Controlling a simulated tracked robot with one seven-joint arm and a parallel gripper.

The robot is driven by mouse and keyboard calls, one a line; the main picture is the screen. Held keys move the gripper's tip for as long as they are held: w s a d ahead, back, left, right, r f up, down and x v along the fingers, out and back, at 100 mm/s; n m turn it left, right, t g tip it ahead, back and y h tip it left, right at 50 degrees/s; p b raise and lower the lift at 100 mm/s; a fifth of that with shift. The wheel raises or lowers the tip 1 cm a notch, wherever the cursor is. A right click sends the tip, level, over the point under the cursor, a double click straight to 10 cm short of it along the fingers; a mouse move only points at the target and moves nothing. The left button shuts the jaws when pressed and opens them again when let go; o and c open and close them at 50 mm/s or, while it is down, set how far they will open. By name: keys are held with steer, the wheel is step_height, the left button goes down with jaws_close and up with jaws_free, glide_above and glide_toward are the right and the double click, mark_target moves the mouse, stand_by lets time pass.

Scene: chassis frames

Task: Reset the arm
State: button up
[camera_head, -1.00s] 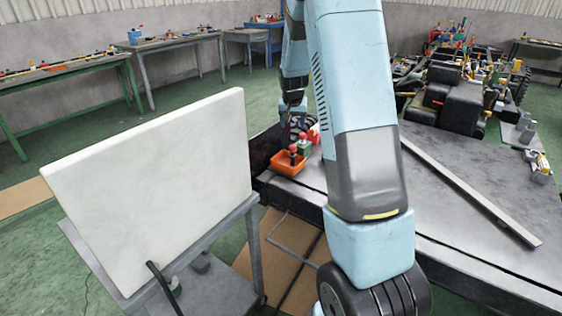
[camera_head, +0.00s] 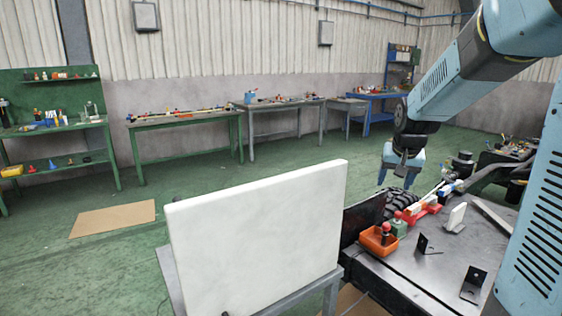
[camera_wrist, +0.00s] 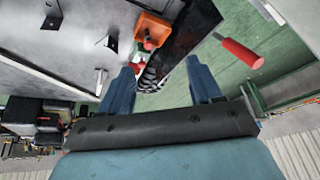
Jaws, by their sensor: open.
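My gripper (camera_head: 402,172) hangs from the raised arm in the head view, above the far edge of the dark work table (camera_head: 408,262). In the wrist view my gripper (camera_wrist: 160,78) shows two blue fingers spread apart with nothing between them. An orange tray (camera_head: 371,242) with a red-topped piece (camera_head: 386,229) stands on the table's near left corner, below and apart from my gripper. The orange tray also shows in the wrist view (camera_wrist: 160,28), beyond the fingers.
A large white panel (camera_head: 255,240) on a stand is left of the table. Black brackets (camera_head: 473,284) and a white block (camera_head: 456,216) lie on the table. A red handle (camera_wrist: 240,53) shows in the wrist view.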

steer(key=s+a+r+n, duration=0.1)
steer(key=s+a, duration=0.1)
steer(key=s, duration=0.7)
steer(key=s+a+r+n, duration=0.1)
steer(key=s+a+r, duration=0.1)
steer(key=s, duration=0.6)
steer(key=s+a+r+n, duration=0.1)
steer(key=s+a+r, duration=0.1)
steer(key=s, duration=0.7)
steer(key=shift+s+a+t+y, duration=0.3)
steer(key=shift+a+t+y, duration=0.1)
steer(key=shift+a, duration=0.3)
